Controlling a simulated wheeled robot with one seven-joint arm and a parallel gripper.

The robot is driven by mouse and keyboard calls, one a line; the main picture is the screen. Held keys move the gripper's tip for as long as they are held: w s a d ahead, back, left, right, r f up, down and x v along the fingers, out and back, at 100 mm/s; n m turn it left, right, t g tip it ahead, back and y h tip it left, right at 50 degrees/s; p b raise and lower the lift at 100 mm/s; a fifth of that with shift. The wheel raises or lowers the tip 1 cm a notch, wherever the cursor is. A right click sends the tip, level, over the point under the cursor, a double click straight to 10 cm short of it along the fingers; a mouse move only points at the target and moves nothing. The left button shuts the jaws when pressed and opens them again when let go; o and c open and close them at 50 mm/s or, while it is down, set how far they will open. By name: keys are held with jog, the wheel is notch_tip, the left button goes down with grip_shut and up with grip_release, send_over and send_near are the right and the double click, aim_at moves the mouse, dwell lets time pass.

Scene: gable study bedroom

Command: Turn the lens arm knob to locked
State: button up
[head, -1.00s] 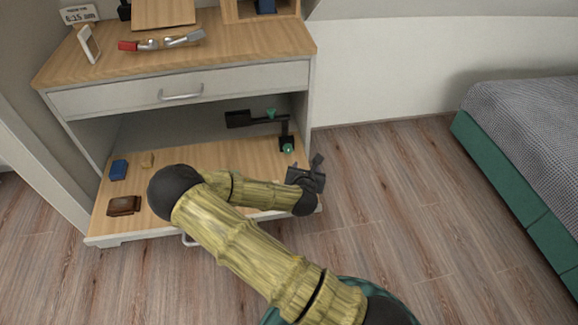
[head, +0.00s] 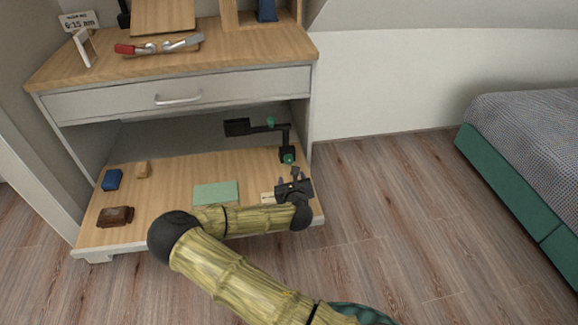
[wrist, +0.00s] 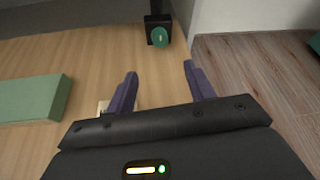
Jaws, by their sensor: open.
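The black lens arm (head: 268,129) stands at the right end of the open lower shelf. It has a post, a crossbar and a dark head (head: 237,127) at the left end. One green knob (head: 271,122) sits on the crossbar. Another green knob (head: 289,159) sits on the base; it also shows in the wrist view (wrist: 160,39), with a pale mark on its face. I cannot tell which is the lens arm knob. My gripper (head: 288,177) is in front of the base, apart from it. In the wrist view my gripper (wrist: 160,71) is open and empty, its purple fingers towards the base knob.
A green block (head: 216,192) and a small pale piece (head: 268,197) lie near my gripper. A blue block (head: 112,179), a tan block (head: 143,169) and a brown item (head: 115,216) are left. The cabinet side wall (head: 308,133) stands right of the lens arm.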

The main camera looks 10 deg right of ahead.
aim_at(289, 162)
jog(key=b+x, duration=0.5)
jog(key=x, duration=0.8)
jog(key=shift+b, duration=0.35)
jog(key=shift+w+f, duration=0.15)
jog(key=shift+w, duration=0.45)
jog(key=c, duration=1)
